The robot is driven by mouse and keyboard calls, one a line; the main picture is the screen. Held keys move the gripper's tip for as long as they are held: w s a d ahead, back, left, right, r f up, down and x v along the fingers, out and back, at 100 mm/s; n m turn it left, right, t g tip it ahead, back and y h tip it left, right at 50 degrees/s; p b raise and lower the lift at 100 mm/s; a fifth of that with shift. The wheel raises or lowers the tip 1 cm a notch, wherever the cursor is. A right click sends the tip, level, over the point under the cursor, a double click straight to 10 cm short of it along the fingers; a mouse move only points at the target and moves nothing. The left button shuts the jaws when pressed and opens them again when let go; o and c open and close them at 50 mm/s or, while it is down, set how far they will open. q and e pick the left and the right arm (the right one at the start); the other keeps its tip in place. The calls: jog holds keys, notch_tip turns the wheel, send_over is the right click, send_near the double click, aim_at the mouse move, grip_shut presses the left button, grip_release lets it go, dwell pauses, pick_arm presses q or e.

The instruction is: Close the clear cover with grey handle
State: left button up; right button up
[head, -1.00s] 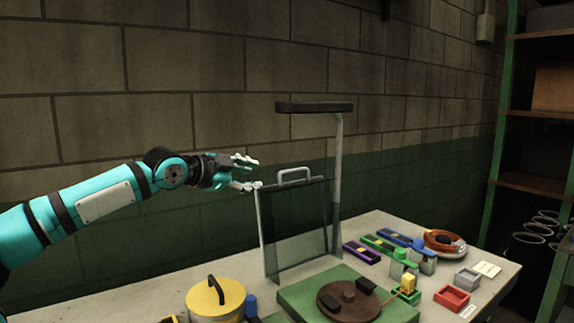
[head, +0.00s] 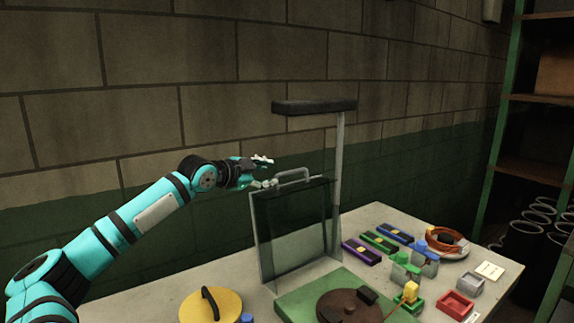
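The clear cover (head: 295,232) stands upright at the back of a green base (head: 293,303) on the table. Its grey handle (head: 293,174) is on its top edge. My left gripper (head: 268,172) is at the left end of the handle, its fingers spread apart. I cannot tell whether a finger touches the handle or the cover's edge. My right gripper is not in view.
A brown disc (head: 345,306) with dark blocks sits on the green base. A lamp (head: 315,106) rises behind the cover. A yellow lid (head: 211,306) is front left. Coloured trays and a cable coil (head: 446,241) are on the right.

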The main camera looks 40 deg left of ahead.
aim_at(285, 173)
pick_arm(q)
jog(key=p+x, duration=0.2)
jog(key=x, duration=0.6)
jog(key=shift+w+d+r+p, duration=0.1)
jog(key=shift+r+p, duration=0.05)
jog(key=shift+p, duration=0.15)
jog(key=shift+w, duration=0.4)
jog(key=shift+w+f, duration=0.2)
jog(key=shift+f, duration=0.1)
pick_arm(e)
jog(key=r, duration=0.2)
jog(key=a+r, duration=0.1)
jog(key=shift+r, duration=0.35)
pick_arm(q)
jog(key=shift+c, duration=0.2)
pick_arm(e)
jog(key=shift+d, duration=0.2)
pick_arm(q)
grip_shut()
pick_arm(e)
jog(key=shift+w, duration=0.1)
